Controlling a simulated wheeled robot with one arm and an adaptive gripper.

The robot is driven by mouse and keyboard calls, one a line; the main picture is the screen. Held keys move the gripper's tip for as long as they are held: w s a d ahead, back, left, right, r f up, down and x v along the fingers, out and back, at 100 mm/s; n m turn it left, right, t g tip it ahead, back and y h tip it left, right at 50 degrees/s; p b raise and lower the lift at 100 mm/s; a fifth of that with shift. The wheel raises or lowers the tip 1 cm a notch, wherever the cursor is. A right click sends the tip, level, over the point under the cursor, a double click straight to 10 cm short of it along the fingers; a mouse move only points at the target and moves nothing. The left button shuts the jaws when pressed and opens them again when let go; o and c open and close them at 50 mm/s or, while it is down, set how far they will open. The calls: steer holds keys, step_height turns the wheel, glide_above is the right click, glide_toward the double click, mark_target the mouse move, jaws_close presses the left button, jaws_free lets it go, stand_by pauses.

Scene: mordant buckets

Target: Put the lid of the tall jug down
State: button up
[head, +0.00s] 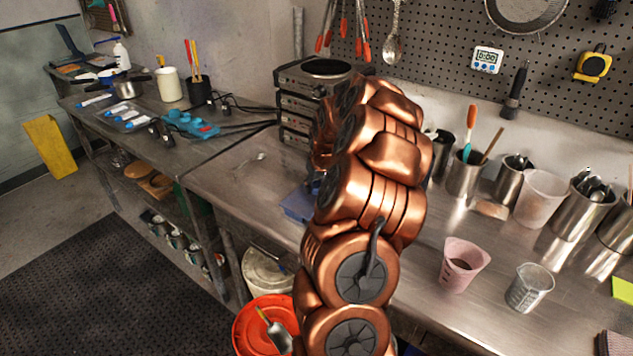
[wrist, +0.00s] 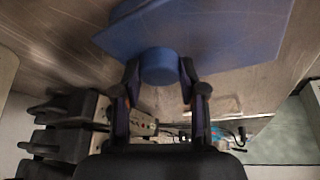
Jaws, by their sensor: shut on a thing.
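A blue lid (wrist: 225,28) with a flat, angular plate and a round knob (wrist: 160,66) fills the top of the wrist view. My gripper (wrist: 160,72) is shut on the knob, one dark finger on each side. In the head view part of the blue lid (head: 298,206) shows left of my copper arm, over the steel bench near its front edge. My arm hides the rest of it and most of my gripper there. I cannot tell whether the lid touches the bench. I cannot make out the tall jug.
A stack of hot plates (head: 297,98) stands behind. A pink beaker (head: 461,264) and a clear beaker (head: 530,288) stand right of my arm. An orange bucket (head: 252,325) is below the edge.

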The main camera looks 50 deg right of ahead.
steer(key=shift+f, duration=0.1)
steer(key=o, duration=1.1)
steer(key=shift+o, duration=0.2)
steer(key=shift+r, duration=0.25)
steer(key=b+v, duration=0.4)
steer(key=v, duration=0.8)
steer(key=s+a+n+g+y, duration=0.1)
steer(key=s+a+n, duration=0.1)
steer(key=a, duration=1.2)
steer(key=s+a+n+g+y, duration=0.1)
steer(key=s+a+n, duration=0.1)
steer(key=a, duration=1.2)
steer(key=s+a+f+g, duration=0.2)
steer(key=s+a, duration=0.4)
steer(key=s, duration=0.4)
steer(key=s+a+f+g, duration=0.1)
steer(key=s+a+f, duration=0.2)
steer(key=s+a, duration=0.4)
steer(key=s, duration=0.4)
steer(key=shift+a+g, duration=0.3)
steer(key=shift+g, duration=0.1)
